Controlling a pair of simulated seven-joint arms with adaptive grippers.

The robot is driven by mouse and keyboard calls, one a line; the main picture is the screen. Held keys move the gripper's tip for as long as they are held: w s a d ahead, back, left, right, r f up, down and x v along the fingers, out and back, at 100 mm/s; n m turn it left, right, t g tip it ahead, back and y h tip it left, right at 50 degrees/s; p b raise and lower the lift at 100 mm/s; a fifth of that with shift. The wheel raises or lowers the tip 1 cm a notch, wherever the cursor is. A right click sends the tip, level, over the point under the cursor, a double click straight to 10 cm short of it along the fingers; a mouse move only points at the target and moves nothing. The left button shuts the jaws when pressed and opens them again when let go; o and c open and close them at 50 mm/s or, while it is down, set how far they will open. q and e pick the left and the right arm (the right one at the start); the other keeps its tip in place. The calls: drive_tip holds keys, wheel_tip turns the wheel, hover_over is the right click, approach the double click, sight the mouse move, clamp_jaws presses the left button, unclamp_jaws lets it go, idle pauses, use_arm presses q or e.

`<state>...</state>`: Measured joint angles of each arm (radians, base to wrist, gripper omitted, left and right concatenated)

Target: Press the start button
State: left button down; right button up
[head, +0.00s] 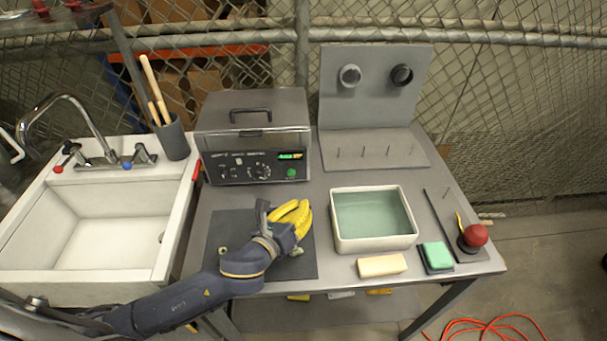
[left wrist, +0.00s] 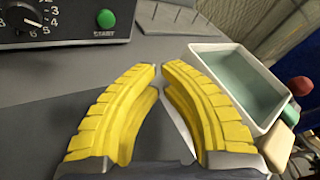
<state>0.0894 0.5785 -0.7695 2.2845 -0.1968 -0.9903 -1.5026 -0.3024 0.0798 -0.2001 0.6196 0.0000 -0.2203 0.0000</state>
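The green start button (head: 291,173) sits at the lower right of the front panel of the grey tank machine (head: 252,110). In the left wrist view the button (left wrist: 106,18) is at the top, above the label START. My left gripper (head: 305,207) has yellow ridged fingers and is over the dark mat, in front of and below the panel. In the left wrist view the fingertips (left wrist: 159,66) are almost together with nothing held between them. They are apart from the button, which lies up and left of them. My right gripper is not in view.
A white basin (head: 372,244) of greenish water stands right of my left gripper. A cream block (head: 381,266), a green sponge (head: 436,256) and a red ball-topped item (head: 474,237) lie near the front right. A white sink (head: 95,235) is at left.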

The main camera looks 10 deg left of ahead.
sight(291, 173)
use_arm(q)
drive_tip(key=shift+s+a+f, duration=0.15)
drive_tip(key=shift+a+f, duration=0.1)
drive_tip(key=shift+f, duration=0.25)
drive_tip(key=shift+w+a, duration=0.4)
drive_tip(key=shift+w, duration=1)
drive_tip(key=shift+w+a, duration=0.45)
drive_tip(key=shift+w, duration=1)
drive_tip(key=shift+w+a, duration=0.4)
drive_tip(key=shift+w, duration=1)
drive_tip(key=shift+w+a, duration=0.1)
drive_tip(key=shift+w, duration=0.1)
drive_tip(key=shift+w, duration=0.2)
drive_tip(key=shift+w+a, duration=0.15)
drive_tip(key=shift+w, duration=0.3)
drive_tip(key=shift+s, duration=0.1)
drive_tip(key=shift+s+d, duration=0.25)
drive_tip(key=shift+s, duration=0.5)
